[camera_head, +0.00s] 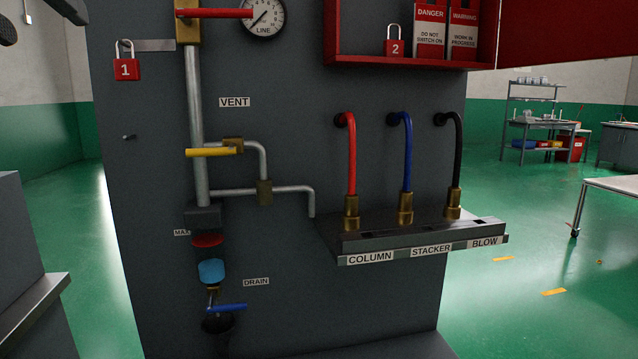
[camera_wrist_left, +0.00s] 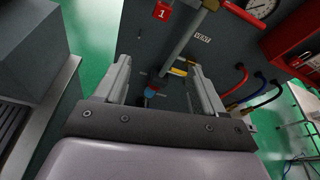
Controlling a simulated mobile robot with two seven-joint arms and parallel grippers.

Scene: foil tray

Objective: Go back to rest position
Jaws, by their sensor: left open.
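My left gripper (camera_wrist_left: 158,64) shows in the left wrist view with its two grey fingers spread apart and nothing between them. It faces the dark grey panel (camera_head: 290,290), with a gap in front of it. In the head view only a small dark shape shows at the top left edge, and I cannot tell which part it is. My right gripper is not in view.
The panel carries pipes, a gauge (camera_head: 264,16), a yellow lever (camera_head: 211,152), a blue lever (camera_head: 230,308) and red padlock 1 (camera_head: 126,68). Red, blue and black hoses (camera_head: 455,150) reach a protruding ledge (camera_head: 420,232). A red box (camera_head: 480,40) juts out above.

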